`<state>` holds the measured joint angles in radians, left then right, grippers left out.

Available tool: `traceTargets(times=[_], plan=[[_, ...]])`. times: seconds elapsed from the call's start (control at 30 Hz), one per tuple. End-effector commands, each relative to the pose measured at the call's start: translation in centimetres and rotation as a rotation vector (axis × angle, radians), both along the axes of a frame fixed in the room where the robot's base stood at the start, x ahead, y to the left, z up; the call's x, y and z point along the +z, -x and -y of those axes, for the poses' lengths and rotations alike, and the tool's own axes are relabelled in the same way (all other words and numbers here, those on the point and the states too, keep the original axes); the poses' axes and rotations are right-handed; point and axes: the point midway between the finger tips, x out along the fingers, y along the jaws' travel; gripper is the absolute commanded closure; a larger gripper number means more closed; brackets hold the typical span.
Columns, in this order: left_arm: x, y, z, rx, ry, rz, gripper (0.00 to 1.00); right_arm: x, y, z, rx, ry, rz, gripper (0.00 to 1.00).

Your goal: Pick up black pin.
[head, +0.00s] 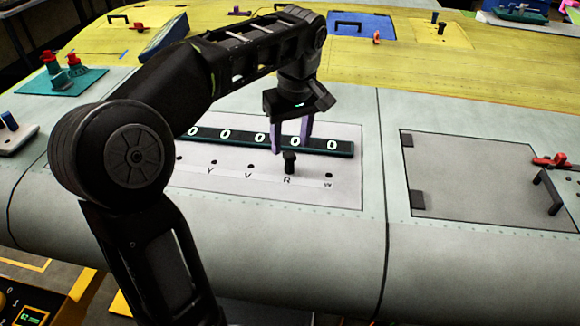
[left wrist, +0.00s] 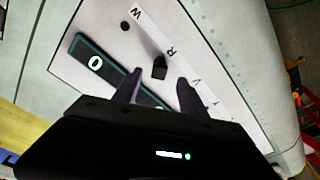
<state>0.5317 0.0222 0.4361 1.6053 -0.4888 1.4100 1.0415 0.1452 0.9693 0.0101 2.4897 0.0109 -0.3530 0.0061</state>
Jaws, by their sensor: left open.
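The black pin (head: 289,160) stands upright in the white panel (head: 225,185), just above the letter R in the head view. It also shows in the left wrist view (left wrist: 159,69), beside the letter R and a little beyond the fingertips. My left gripper (head: 292,146) is open, its two purple fingers pointing down just above the pin. In the left wrist view the left gripper (left wrist: 160,82) has one finger on each side of the pin's line, with a gap between. My right gripper is not in view.
A dark strip with several white zeros (head: 320,145) lies on the panel just behind the pin. Empty holes marked by letters line the panel. A hatch with a handle (head: 480,180) is at right. Red-topped items (head: 64,70) stand on a teal mat at left.

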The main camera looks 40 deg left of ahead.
Motion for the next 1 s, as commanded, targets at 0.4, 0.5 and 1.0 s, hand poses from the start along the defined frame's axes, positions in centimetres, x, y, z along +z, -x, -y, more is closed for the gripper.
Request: traceTargets(times=[0.4,0.5,1.0], plan=[[-0.9,-0.1,-0.1,0.001,0.0,0.0,0.51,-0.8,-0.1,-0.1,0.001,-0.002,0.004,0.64],[-1.8,-0.1,-0.2,0.001,0.001,-0.001,0.51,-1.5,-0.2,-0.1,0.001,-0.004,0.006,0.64],[-5.9,-0.6,-0.8,0.001,0.001,0.001,0.51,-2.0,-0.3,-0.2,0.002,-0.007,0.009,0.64]])
